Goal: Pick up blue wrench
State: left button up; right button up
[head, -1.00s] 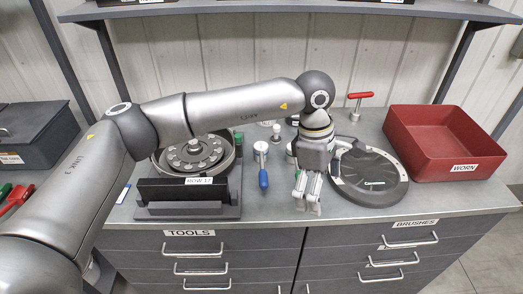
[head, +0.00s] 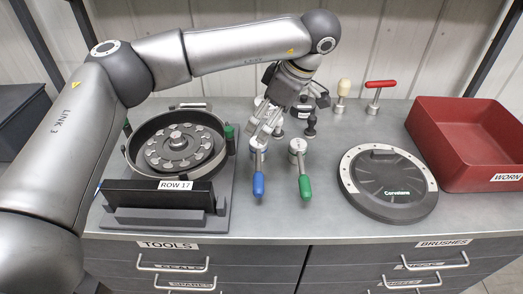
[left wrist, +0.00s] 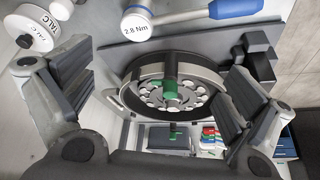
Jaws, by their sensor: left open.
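The blue wrench (head: 258,170) stands on the bench with its round silver head at the back and its blue handle toward the front edge. In the left wrist view the wrench (left wrist: 185,17) lies across the top, its round head marked 2.8 Nm and its blue handle to the right. My left gripper (head: 264,132) is open and empty, tilted down just above and behind the wrench head, which its fingers partly overlap in the head view. In the left wrist view the open fingers (left wrist: 158,98) stand wide apart, with the wrench beyond them. My right gripper is not in view.
A green-handled wrench (head: 302,170) stands close to the right of the blue one. The round seed meter (head: 133,150) with the ROW 17 plate (head: 130,194) is at left. A black lid (head: 390,205) and a red WORN bin (head: 455,165) are at right.

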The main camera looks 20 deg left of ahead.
aim_at(256, 146)
pick_arm(q)
jog(key=x, duration=0.4)
jog(key=w+p+x, duration=0.1)
jog(key=x, duration=0.3)
jog(key=p+x, duration=0.1)
jog(key=x, duration=0.3)
jog(key=shift+w+d+f, duration=0.3)
jog(key=shift+w, duration=0.05)
jog(key=c, duration=2.2)
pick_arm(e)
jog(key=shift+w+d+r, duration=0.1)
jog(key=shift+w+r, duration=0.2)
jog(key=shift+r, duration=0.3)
pick_arm(q)
jog(key=shift+r, duration=0.2)
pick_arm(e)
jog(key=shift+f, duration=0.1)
